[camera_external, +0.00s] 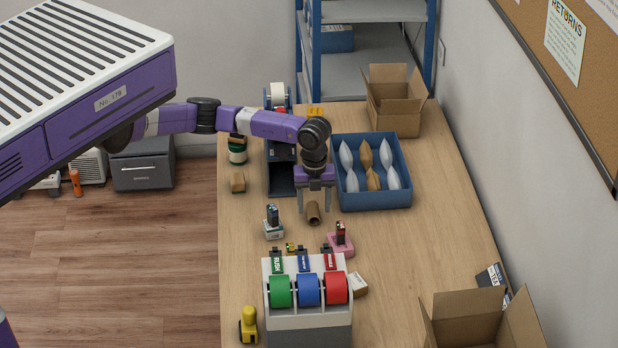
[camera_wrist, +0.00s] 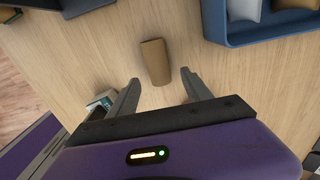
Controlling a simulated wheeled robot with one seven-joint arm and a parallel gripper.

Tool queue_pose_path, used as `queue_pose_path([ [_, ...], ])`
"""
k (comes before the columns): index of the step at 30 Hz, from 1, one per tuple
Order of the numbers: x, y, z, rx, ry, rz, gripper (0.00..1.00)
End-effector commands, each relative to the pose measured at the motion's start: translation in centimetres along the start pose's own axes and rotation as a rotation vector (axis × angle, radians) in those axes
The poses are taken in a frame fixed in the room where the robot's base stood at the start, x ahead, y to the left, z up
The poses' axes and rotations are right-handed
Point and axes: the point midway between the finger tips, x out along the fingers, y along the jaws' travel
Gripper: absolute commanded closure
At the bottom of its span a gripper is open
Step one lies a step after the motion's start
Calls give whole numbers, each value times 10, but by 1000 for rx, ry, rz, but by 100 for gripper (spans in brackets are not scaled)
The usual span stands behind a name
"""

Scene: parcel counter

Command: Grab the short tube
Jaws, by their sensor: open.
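The short tube (camera_external: 313,212) is a small brown cardboard tube on the wooden counter, just in front of the blue bin. My gripper (camera_external: 314,205) points down over it, with its fingers apart and nothing held. In the wrist view the tube (camera_wrist: 156,62) lies ahead of the fingertips, roughly centred between them. The open gripper (camera_wrist: 160,86) has one grey finger on each side. I cannot tell the exact height of the fingertips above the counter.
A tape dispenser (camera_external: 309,320) with green, blue and red rolls is nearer.

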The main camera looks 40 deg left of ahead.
Motion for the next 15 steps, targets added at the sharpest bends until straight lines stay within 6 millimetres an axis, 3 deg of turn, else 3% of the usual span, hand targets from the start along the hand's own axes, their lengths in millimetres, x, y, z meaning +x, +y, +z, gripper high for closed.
queue_pose_path([
  [6, 28, 1, 1, -1, 0, 3, 42],
  [15, 34, 1, 1, 0, 1, 0, 42],
])
